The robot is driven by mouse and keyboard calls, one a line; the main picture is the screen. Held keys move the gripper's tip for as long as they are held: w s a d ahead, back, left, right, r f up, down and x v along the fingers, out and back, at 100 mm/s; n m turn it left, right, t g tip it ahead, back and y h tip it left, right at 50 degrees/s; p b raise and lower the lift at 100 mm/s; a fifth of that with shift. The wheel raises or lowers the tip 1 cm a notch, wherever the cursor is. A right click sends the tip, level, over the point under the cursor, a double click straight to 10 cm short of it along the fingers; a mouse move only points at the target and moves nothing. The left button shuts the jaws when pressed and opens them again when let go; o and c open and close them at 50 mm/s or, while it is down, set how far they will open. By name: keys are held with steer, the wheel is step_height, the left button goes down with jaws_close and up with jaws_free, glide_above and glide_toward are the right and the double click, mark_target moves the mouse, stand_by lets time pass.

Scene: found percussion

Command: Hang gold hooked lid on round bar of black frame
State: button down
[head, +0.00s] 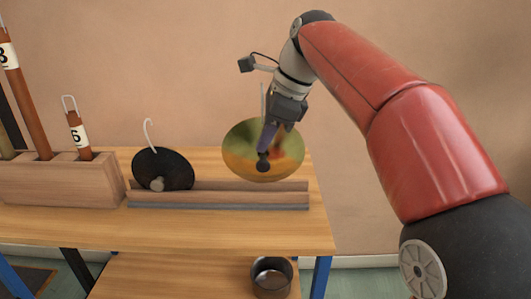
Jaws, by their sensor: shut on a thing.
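The gold lid (285,155) is a round shiny disc, facing me nearly upright above the right part of the wooden rack. My gripper (265,150) is in front of it, shut on its dark knob (263,162). A thin pale wire, which looks like its hook, rises behind the lid's top edge, partly hidden by my gripper. I cannot tell whether the lid's lower edge is clear of the rack. No round bar of a black frame can be made out; a dark post (12,118) stands at the far left edge.
A black lid (172,166) with a white hook leans in the low wooden rack (225,198). A wooden block (60,182) with numbered brown tubes stands at left. A dark pot (271,277) sits on the lower shelf. The tabletop's front strip is clear.

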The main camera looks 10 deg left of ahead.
mark_target(265, 158)
steer(key=f, duration=0.3)
steer(key=shift+w+b, duration=0.2)
steer(key=shift+b, duration=0.2)
steer(key=shift+w+a+f+p, duration=0.1)
steer(key=shift+f+p, duration=0.1)
steer(key=shift+f, duration=0.25)
steer(key=shift+w+f+p, duration=0.1)
steer(key=shift+f+p, duration=0.05)
steer(key=shift+f, duration=0.25)
steer(key=c, duration=1.3)
jaws_free()
steer(key=shift+f+b, duration=0.45)
steer(key=shift+b, duration=0.35)
steer(key=v, duration=0.2)
steer(key=p+v, duration=0.1)
steer(key=v, duration=0.2)
steer(key=w+v, duration=0.1)
steer(key=v, duration=0.1)
steer(key=shift+r+p, duration=0.2)
steer(key=shift+p, duration=0.15)
steer(key=shift+s+r, duration=0.1)
steer(key=shift+r, duration=0.3)
steer(key=shift+d, duration=0.3)
